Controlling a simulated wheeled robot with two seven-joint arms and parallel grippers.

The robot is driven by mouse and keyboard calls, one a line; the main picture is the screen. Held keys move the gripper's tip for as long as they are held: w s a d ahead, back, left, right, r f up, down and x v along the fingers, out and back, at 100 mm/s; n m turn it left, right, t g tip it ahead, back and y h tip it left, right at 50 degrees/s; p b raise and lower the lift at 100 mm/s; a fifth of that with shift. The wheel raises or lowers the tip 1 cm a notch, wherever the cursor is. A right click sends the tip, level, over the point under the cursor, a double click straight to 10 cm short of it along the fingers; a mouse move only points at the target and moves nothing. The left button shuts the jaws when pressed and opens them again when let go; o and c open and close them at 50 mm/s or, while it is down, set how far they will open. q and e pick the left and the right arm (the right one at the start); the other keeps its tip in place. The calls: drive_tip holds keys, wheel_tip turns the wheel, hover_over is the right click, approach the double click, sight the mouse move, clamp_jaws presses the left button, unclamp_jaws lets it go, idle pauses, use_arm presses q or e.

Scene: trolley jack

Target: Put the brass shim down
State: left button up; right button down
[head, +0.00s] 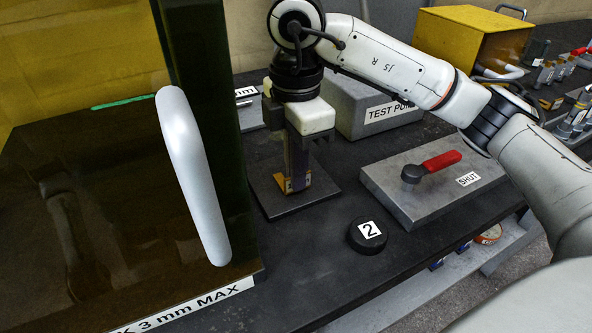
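My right gripper (297,145) points down over a dark square plate (270,208) on the bench. Its fingers are around a narrow upright piece and look shut on it. The lower end of this piece shows yellow brass, the brass shim (283,183). The upper part of it is in shadow and partly hidden by the fingers. The lower end is at or just above the plate; I cannot tell if it touches. My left gripper is not in view.
A tinted guard with a white handle (190,170) fills the left. A grey block marked TEST (370,112) stands behind. A black disc marked 2 (366,238) and a grey plate with a red lever (440,162) lie right. A yellow box (470,42) is at the back.

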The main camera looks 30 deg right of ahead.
drive_tip(key=shift+f, duration=0.1)
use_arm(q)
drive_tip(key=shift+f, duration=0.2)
use_arm(e)
drive_tip(key=c, duration=2)
unclamp_jaws()
